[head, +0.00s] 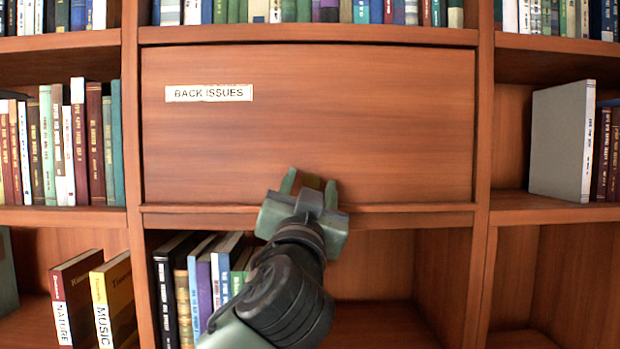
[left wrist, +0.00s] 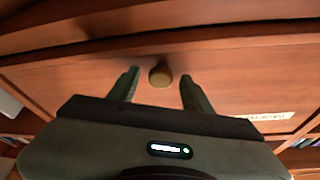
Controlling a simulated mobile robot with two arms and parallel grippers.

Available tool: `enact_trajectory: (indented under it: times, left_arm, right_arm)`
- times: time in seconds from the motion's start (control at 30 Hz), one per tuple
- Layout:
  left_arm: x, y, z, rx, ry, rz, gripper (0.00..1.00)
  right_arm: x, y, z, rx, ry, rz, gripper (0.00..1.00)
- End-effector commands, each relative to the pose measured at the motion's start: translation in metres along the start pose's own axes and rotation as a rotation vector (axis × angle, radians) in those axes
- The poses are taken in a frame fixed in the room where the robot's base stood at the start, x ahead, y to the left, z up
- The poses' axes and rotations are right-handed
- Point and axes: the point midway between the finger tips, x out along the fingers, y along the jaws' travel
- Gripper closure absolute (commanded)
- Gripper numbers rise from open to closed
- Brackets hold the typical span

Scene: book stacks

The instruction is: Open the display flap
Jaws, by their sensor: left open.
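The display flap (head: 310,110) is a wide reddish-brown wood panel with a "BACK ISSUES" label (head: 209,93) at its upper left. It stands upright and closed in the middle bay. It also fills much of the left wrist view (left wrist: 80,85). My right gripper is not in view.
A shelf ledge (head: 400,208) runs just under the flap. Books (head: 195,275) stand in the compartment below, with free room to their right. Bookshelves flank both sides; a grey-white book (head: 560,140) stands on the right. A book row (head: 310,11) runs above.

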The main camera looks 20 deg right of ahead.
Motion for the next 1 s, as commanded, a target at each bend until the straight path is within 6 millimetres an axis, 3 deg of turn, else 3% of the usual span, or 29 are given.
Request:
enact_trajectory:
  times: [0.23,0.4,1.0]
  left_arm:
    - [0.0006,0.0000,0.0008,0.000,0.000,0.000,0.53]
    - [0.0005,-0.0001,0.0008,0.000,0.000,-0.001,1.00]
    - [0.0003,-0.0001,0.0008,0.000,-0.001,-0.001,1.00]
  right_arm:
    - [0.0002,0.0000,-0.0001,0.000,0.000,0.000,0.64]
    - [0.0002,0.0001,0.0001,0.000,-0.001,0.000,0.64]
    - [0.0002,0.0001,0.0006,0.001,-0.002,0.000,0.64]
